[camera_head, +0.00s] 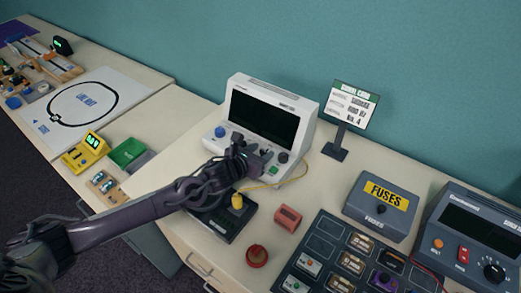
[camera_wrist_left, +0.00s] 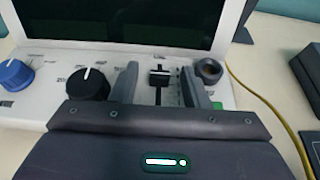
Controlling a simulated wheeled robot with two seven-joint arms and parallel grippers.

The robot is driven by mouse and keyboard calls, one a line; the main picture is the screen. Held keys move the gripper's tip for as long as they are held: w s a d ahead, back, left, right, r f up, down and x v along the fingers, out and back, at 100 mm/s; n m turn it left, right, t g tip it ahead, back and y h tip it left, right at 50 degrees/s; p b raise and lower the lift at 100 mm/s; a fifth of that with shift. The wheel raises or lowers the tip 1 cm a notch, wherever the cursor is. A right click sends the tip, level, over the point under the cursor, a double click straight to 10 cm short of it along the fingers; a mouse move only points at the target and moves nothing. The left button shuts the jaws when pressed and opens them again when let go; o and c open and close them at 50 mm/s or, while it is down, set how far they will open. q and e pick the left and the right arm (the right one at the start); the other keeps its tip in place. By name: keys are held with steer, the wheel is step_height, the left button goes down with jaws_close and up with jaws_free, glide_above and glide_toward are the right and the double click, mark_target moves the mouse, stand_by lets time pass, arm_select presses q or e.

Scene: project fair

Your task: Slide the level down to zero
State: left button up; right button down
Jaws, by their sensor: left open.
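The white console (camera_head: 262,90) with a dark screen stands against the wall. In the left wrist view its level slider (camera_wrist_left: 159,76), a black cap with a white line, sits in a vertical slot, toward the screen end of the visible part. My left gripper (camera_wrist_left: 161,88) is open, with one grey finger on each side of the slider and gaps between. In the head view my left gripper (camera_head: 253,160) is over the console's control panel and hides the slider. The lower end of the slot is hidden by my gripper body. My right gripper is not in view.
A black knob (camera_wrist_left: 88,84) is close left of the fingers; a blue knob (camera_wrist_left: 15,74) is farther left. A dark round socket (camera_wrist_left: 208,71) is close right. A yellow cable (camera_wrist_left: 270,115) runs along the right.

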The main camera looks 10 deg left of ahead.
mark_target(262, 155)
arm_select(q)
steer(key=shift+w+f, duration=0.1)
jaws_close()
steer(key=shift+s+a, duration=0.35)
steer(key=shift+s, duration=0.55)
steer(key=shift+s+a, duration=0.3)
steer(key=shift+s, duration=0.55)
jaws_free()
steer(key=shift+s+a, duration=0.1)
steer(key=shift+s, duration=0.05)
